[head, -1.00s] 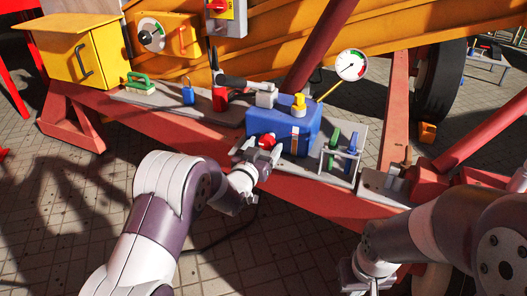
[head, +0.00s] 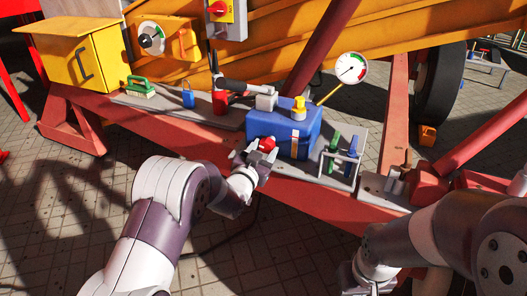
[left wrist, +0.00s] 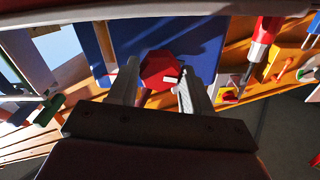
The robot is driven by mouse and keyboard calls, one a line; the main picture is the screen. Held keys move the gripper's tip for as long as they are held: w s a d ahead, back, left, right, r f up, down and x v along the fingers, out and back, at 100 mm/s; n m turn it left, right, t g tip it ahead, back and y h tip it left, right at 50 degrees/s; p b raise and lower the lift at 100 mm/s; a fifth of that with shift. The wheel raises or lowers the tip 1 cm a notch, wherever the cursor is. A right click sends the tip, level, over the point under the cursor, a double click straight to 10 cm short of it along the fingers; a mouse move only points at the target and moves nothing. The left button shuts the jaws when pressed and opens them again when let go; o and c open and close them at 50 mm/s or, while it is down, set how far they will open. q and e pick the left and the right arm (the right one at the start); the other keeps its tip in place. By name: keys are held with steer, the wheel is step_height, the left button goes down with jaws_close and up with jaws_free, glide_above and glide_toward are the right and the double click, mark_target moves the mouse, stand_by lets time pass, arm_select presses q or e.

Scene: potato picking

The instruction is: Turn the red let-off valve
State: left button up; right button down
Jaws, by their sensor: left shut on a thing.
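The red let-off valve (head: 268,143) is a red knob on the front face of the blue tank (head: 300,130). My left gripper (head: 262,155) is at the knob, its fingers closed on it. In the left wrist view the red valve (left wrist: 160,70) shows as a faceted knob with a white mark at its lower right. The left fingers (left wrist: 157,85) stand on either side of it, in front of the blue tank (left wrist: 200,40). My right gripper (head: 365,278) hangs low near the bottom edge, away from the valve; its opening is unclear.
A round gauge (head: 351,68) stands on a yellow stem behind the tank. Blue and green levers (head: 340,148) stand right of the tank. A red-and-black-handled tool (head: 220,100), a blue padlock (head: 188,97) and a green-handled brush (head: 140,87) lie to the left along the shelf.

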arm_select(q)
steer(key=m, duration=0.3)
steer(key=shift+m, duration=0.4)
steer(key=m+b, duration=0.1)
steer(key=m, duration=0.2)
steer(key=shift+f+m, duration=0.1)
steer(key=shift+m, duration=0.2)
steer(key=m, duration=0.3)
steer(key=shift+m+b, duration=0.8)
steer(key=shift+m, duration=1.7)
steer(key=o, duration=1)
